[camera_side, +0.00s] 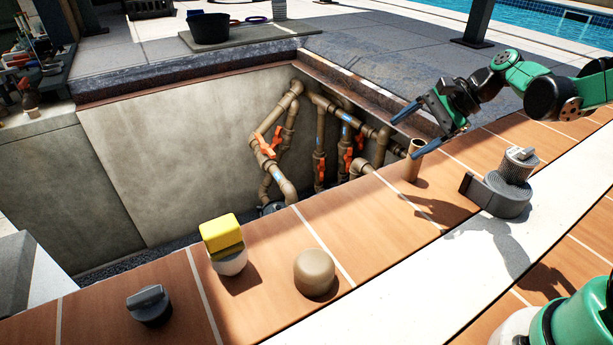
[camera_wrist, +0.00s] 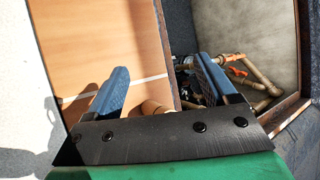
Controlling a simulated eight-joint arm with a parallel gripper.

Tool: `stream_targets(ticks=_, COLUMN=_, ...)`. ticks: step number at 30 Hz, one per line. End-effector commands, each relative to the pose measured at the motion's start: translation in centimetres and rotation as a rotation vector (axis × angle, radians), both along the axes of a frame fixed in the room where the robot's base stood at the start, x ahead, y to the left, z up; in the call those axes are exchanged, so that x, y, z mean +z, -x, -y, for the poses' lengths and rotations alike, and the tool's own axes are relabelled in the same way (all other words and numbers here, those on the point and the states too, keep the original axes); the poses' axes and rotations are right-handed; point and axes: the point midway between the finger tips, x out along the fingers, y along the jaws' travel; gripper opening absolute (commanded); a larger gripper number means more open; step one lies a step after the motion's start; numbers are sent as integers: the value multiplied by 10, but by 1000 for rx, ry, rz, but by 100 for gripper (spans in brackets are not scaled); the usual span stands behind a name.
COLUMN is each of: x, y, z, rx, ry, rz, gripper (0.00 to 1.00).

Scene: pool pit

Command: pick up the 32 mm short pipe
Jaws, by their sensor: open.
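The short pipe (camera_side: 412,170) is a small tan-brown tube standing upright on the orange tiles near the pit edge. My gripper (camera_side: 403,140) is open and empty, with its two blue fingers spread at the pipe's upper part in the side view. One finger overlaps the pipe in that view; I cannot tell whether they touch. In the wrist view the pipe (camera_wrist: 154,107) shows low between the fingers of my gripper (camera_wrist: 163,64), partly hidden by the dark gripper body.
A tan cap (camera_side: 314,272), a yellow-topped white piece (camera_side: 223,240) and a grey knob (camera_side: 149,304) sit along the tiles. The open pit holds brown plumbing with orange valves (camera_side: 264,146).

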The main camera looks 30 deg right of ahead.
Motion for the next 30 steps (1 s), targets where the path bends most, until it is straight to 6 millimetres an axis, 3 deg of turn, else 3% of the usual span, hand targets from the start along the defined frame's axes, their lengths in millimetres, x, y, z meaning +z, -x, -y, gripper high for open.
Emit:
stream_targets(ticks=6, x=-26, y=-13, z=55, rx=-299, ry=-460, rz=-142, gripper=78)
stream_targets(ticks=14, x=-44, y=-6, z=86, rx=-421, ry=-740, rz=-227, gripper=78)
stream_targets(ticks=19, x=-49, y=-9, z=84, rx=-431, ry=-778, rz=-240, gripper=78)
stream_targets(ticks=30, x=-66, y=-36, z=51, rx=-430, ry=-775, rz=-240, gripper=78)
